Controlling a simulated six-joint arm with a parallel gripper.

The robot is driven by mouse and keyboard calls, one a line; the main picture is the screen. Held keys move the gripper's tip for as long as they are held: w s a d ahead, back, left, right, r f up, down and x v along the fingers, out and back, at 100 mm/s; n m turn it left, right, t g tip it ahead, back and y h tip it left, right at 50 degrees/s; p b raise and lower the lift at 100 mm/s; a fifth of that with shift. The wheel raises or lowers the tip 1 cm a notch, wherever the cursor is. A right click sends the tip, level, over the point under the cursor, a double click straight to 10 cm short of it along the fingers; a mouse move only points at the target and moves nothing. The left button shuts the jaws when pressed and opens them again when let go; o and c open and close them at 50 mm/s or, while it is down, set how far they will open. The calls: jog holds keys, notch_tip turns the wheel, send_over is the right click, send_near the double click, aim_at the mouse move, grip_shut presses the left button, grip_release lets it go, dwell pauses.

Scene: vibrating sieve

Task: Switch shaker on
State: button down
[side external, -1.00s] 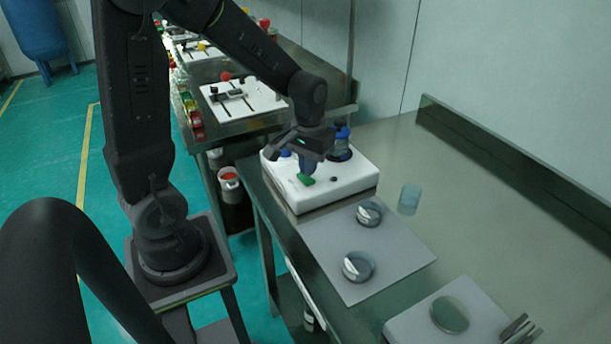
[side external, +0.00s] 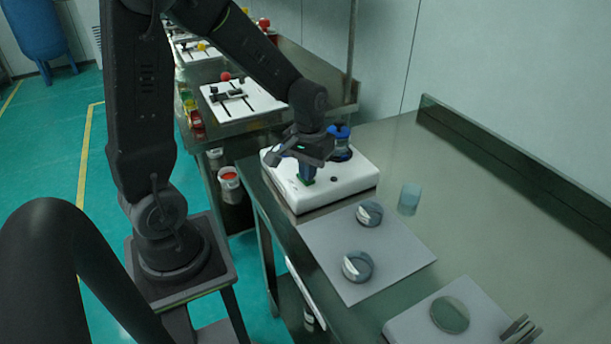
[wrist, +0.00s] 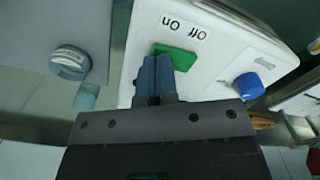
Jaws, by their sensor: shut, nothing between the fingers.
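The shaker is a white box (side external: 345,186) on the steel bench in the side view. It carries a green switch (side external: 308,182), partly hidden behind my fingers. In the wrist view the green switch (wrist: 178,54) sits beside the printed words "Off On" (wrist: 186,27), which appear upside down. My gripper (side external: 307,174) is shut and empty, with its blue fingers pointing down at the switch. In the wrist view the fingertips (wrist: 157,60) overlap the switch's near edge; I cannot tell whether they press on it. A blue knob (wrist: 248,86) is on the same white panel.
A grey mat (side external: 372,245) with two round dishes (side external: 369,213) lies in front, near a bluish cup (side external: 409,198). A second white device (side external: 243,97) stands on the farther bench. The right bench is mostly clear.

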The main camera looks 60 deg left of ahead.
jog(key=shift+f, duration=0.35)
jog(key=shift+r, duration=3.55)
jog(key=s+d+r+m+t, duration=0.5)
jog(key=s+d+r+m, duration=0.1)
jog(key=s+d+r, duration=0.2)
jog(key=s+d, duration=0.1)
jog(key=s, duration=0.1)
jog(key=shift+s+d+r+t, duration=0.3)
jog(key=shift+s, duration=0.05)
